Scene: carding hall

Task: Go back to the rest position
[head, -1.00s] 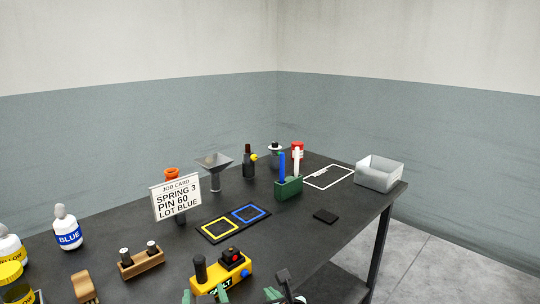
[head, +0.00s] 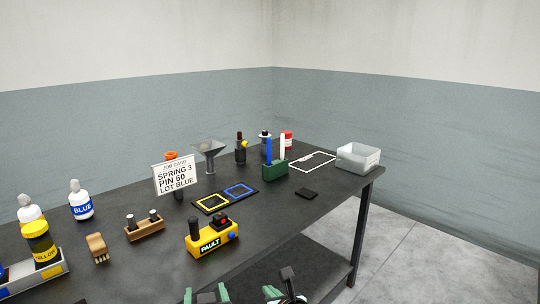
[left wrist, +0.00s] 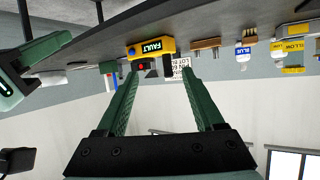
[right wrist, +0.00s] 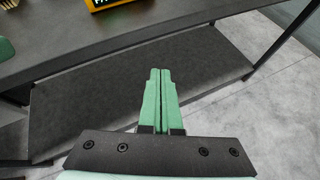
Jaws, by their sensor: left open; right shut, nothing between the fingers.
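My left gripper (head: 206,295) shows at the bottom edge of the head view, in front of the table's near edge. In the left wrist view its green fingers (left wrist: 165,88) stand wide apart with nothing between them. My right gripper (head: 284,292) is to its right at the bottom edge. In the right wrist view its fingers (right wrist: 160,72) are pressed together and empty, with the lower shelf and floor behind them. Both grippers are clear of the yellow FAULT box (head: 212,238), which stands near the table's front edge.
The dark table (head: 150,275) carries a job card (head: 176,175), a wooden block (head: 145,228), a brush (head: 97,246), blue (head: 81,205) and yellow (head: 40,243) bottles, a green holder (head: 274,172) and a grey bin (head: 357,158). Open floor (head: 410,250) lies to the right.

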